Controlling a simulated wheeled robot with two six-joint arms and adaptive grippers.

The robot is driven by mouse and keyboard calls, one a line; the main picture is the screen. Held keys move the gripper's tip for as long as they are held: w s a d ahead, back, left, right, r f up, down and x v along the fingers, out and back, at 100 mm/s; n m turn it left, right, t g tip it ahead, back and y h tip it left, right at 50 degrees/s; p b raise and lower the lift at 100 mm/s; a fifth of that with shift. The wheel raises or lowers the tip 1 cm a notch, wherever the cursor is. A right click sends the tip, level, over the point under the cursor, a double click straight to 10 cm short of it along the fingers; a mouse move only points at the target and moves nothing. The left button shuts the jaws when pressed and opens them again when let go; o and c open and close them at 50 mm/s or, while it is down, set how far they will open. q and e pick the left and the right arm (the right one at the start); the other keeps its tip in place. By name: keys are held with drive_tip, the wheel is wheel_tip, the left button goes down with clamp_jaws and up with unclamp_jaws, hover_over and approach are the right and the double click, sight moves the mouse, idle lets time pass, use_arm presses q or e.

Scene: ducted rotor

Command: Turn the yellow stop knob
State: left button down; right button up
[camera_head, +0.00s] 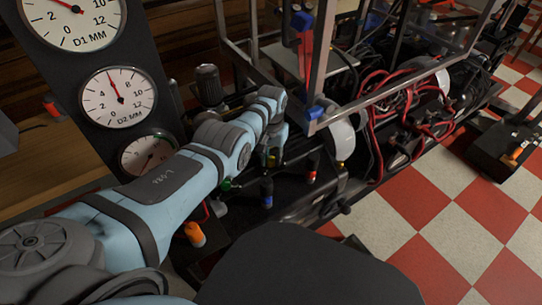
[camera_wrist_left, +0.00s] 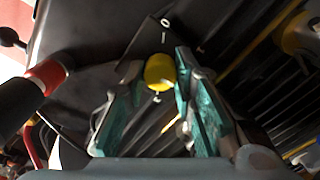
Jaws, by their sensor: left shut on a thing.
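The yellow stop knob (camera_wrist_left: 160,71) shows in the left wrist view as a round yellow cap on a dark panel with small white marks. My left gripper (camera_wrist_left: 160,82) has its teal finger pads on both sides of the knob and is shut on it. In the head view my blue-grey left arm reaches in from the left, and the left gripper (camera_head: 274,146) is at the dark control panel. Only a small yellow patch (camera_head: 271,160) shows there, mostly hidden by the gripper. My right gripper is in neither view.
Blue (camera_head: 266,192), red (camera_head: 311,172), green and orange (camera_head: 195,234) controls stand close to the gripper. Round gauges (camera_head: 118,97) are on a black panel at left. A metal frame and red cables (camera_head: 405,125) lie to the right. The checkered floor (camera_head: 440,215) is open at lower right.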

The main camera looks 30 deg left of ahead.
sight(271, 159)
use_arm(q)
drive_tip(key=m, duration=0.6)
drive_tip(key=shift+w, duration=0.1)
drive_tip(key=m, duration=0.6)
drive_tip(key=shift+r, duration=0.1)
drive_tip(key=shift+a, duration=0.1)
idle(0.3)
drive_tip(key=c, duration=1.3)
unclamp_jaws()
drive_tip(key=shift+c, duration=0.2)
wheel_tip(271, 159, up, 7)
drive_tip(key=shift+r, duration=0.2)
